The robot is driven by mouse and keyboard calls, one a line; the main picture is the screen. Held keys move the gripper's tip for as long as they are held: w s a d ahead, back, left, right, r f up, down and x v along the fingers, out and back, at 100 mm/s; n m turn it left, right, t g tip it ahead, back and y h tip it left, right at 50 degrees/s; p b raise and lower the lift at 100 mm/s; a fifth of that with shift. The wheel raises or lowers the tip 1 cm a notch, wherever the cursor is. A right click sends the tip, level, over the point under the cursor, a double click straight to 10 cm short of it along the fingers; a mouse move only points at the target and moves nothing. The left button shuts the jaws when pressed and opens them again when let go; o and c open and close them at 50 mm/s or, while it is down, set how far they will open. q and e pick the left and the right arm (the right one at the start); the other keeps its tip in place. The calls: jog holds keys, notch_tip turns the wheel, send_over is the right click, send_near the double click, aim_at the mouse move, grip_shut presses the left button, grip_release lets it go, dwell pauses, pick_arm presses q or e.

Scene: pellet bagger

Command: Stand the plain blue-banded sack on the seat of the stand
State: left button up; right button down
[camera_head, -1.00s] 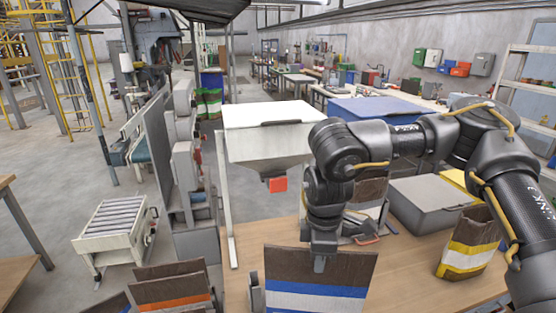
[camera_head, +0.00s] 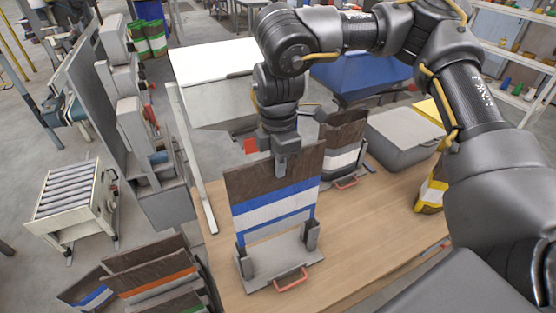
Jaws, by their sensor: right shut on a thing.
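The plain blue-banded sack (camera_head: 270,207) is upright, brown at the top with blue and white bands below. My right gripper (camera_head: 286,168) is shut on its top edge from above. The sack's lower part is between the two short grey posts of the stand (camera_head: 262,268), a grey plate with a red handle at its front, on the wooden table. I cannot tell whether the sack's bottom touches the seat. My left gripper is not in view.
A dark-banded sack (camera_head: 343,155) stands behind on a similar holder. Several sacks (camera_head: 150,270) lean at lower left. The hopper (camera_head: 212,110) is behind. The table (camera_head: 375,235) is clear at right front.

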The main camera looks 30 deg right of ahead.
aim_at(278, 180)
notch_tip(278, 180, down, 15)
jog(key=b, duration=1)
jog(key=shift+f, duration=0.2)
jog(key=shift+f+b, duration=0.25)
jog(key=shift+b, duration=0.05)
jog(key=c, duration=1.5)
grip_release()
jog(key=shift+o, duration=0.2)
notch_tip(278, 180, up, 11)
jog(key=shift+f+b, duration=0.1)
jog(key=shift+b, duration=0.5)
